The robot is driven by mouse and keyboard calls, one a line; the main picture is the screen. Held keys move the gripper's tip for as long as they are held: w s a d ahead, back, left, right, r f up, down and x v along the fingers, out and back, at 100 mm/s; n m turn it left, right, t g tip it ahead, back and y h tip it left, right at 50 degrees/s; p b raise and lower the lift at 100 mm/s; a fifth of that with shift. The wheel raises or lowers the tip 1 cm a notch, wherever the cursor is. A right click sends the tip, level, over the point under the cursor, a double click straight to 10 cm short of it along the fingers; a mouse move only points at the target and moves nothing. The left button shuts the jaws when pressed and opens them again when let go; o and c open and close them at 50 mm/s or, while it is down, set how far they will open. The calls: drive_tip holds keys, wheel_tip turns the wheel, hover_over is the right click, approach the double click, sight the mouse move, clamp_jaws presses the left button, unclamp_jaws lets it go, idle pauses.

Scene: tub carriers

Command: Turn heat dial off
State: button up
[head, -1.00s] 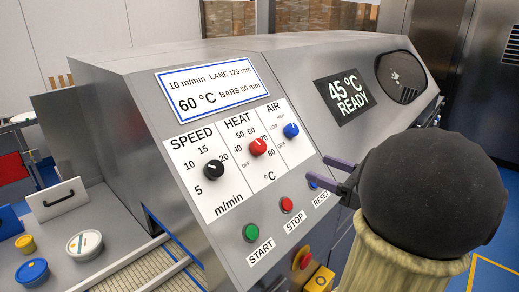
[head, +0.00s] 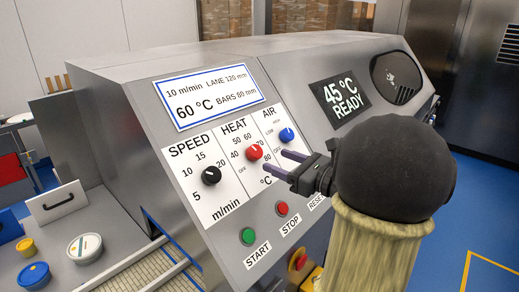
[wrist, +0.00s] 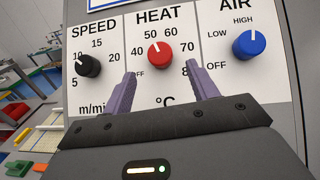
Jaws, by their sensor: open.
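The red HEAT dial (head: 253,152) sits in the middle of the white scale panel on the sloped metal machine face. In the wrist view the HEAT dial (wrist: 158,54) shows its white pointer up and slightly left, near the 50 mark, with OFF at its lower left. My gripper (head: 279,162) is open and empty, its purple fingers just right of and below the dial in the head view. In the wrist view my gripper (wrist: 161,84) has one finger on each side below the dial, apart from it.
The black SPEED dial (head: 211,175) is left of the HEAT dial, and the blue AIR dial (head: 287,135) is right. Green START (head: 248,236) and red STOP (head: 282,208) buttons sit below. A display (head: 341,98) reads 45 °C READY.

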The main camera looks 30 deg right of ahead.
sight(258, 153)
drive_tip(key=p+x, duration=0.1)
drive_tip(key=x, duration=0.6)
drive_tip(key=shift+w+a+p, duration=0.15)
drive_tip(key=shift+w+p, duration=0.05)
drive_tip(key=shift+p, duration=0.15)
drive_tip(key=shift+s, duration=0.1)
drive_tip(key=c, duration=1)
